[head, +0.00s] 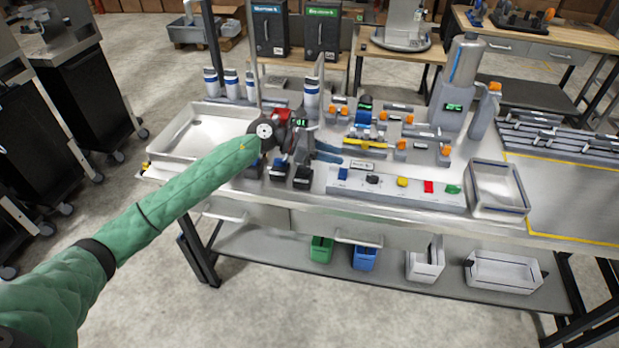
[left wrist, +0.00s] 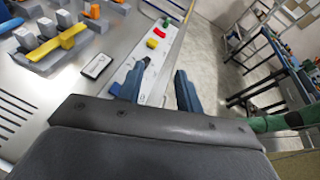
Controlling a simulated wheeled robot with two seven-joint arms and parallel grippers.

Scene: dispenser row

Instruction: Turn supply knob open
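A workbench carries a row of valve fittings with orange handles (head: 408,119) and a long yellow lever (head: 366,142). The yellow lever also shows at the upper left in the left wrist view (left wrist: 61,42). No marking that I can read names one of them as the supply knob. A small white label plate (head: 362,164) lies in front of the lever. My left gripper (left wrist: 161,72) is open, with a clear gap between its two blue fingers and nothing held. In the head view it is over the bench, left of the label plate, partly hidden by my wrist. My right gripper is not in view.
A sloped strip (head: 395,188) with several coloured buttons runs along the bench's front. An empty grey tray (head: 497,188) stands to its right, a wide shallow tray (head: 205,130) at the left. A grey cylinder (head: 465,65) rises at the back. The lower shelf holds several bins.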

